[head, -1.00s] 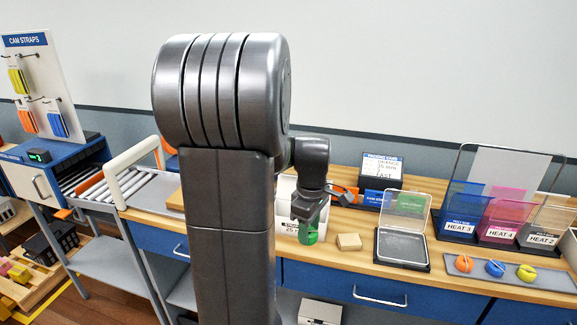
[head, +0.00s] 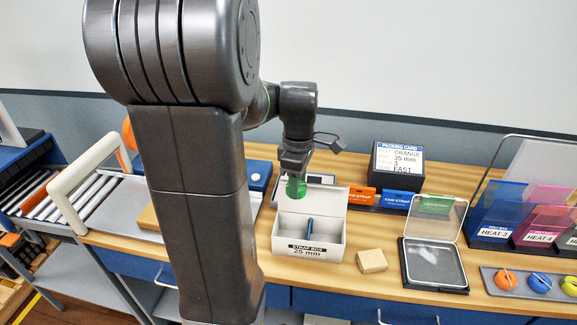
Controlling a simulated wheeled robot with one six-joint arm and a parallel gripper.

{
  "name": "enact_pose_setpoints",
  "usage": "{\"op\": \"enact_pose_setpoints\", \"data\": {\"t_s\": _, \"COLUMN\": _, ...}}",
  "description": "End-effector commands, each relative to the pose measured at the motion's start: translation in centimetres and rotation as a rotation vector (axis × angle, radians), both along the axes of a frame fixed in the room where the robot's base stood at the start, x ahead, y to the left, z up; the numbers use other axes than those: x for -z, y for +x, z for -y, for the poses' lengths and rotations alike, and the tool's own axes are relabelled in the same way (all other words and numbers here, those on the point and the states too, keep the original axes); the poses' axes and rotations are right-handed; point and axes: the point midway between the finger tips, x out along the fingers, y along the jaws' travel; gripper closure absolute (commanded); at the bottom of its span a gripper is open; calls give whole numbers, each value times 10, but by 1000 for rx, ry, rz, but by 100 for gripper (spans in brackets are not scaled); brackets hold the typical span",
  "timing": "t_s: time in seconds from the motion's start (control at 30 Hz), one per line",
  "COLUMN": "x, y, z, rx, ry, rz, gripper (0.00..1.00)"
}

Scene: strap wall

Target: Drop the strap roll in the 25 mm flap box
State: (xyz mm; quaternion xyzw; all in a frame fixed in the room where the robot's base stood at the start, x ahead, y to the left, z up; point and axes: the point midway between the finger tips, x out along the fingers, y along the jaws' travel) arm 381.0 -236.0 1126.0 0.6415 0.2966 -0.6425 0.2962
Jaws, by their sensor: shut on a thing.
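The green strap roll (head: 297,189) hangs from my gripper (head: 294,170), whose jaws are shut on its upper part. My gripper hides some of the roll. The white flap box (head: 275,252), labelled "STRAP BOX 25 mm", stands on the wooden bench with its flap (head: 328,205) raised at the back. The roll appears above the box, in front of the flap; the exact gap is hard to tell. A thin blue item (head: 310,229) shows inside the box.
A tan block (head: 372,261) sits right of the box, then a clear-lidded case (head: 434,265). A packing card (head: 398,160) reading orange, 35 mm stands behind. A white rail (head: 85,183) rises at the left. Coloured rolls lie on a tray (head: 493,284) at right.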

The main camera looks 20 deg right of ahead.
Motion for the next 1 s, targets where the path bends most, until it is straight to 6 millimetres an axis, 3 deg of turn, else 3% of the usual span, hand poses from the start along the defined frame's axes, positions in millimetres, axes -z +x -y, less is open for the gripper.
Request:
{"op": "enact_pose_setpoints", "data": {"t_s": 0.17, "x": 9, "y": 0, "z": 0, "rx": 0, "ry": 1, "rz": -1, "gripper": 80}}
{"op": "enact_pose_setpoints", "data": {"t_s": 0.6, "x": 57, "y": 0, "z": 0, "rx": 0, "ry": 0, "rz": 0, "gripper": 80}}
{"op": "enact_pose_setpoints", "data": {"t_s": 0.97, "x": 60, "y": 0, "z": 0, "rx": 0, "ry": 0, "rz": 0, "gripper": 80}}
{"op": "enact_pose_setpoints", "data": {"t_s": 1.0, "x": 60, "y": 0, "z": 0, "rx": 0, "ry": 0, "rz": 0, "gripper": 52}}
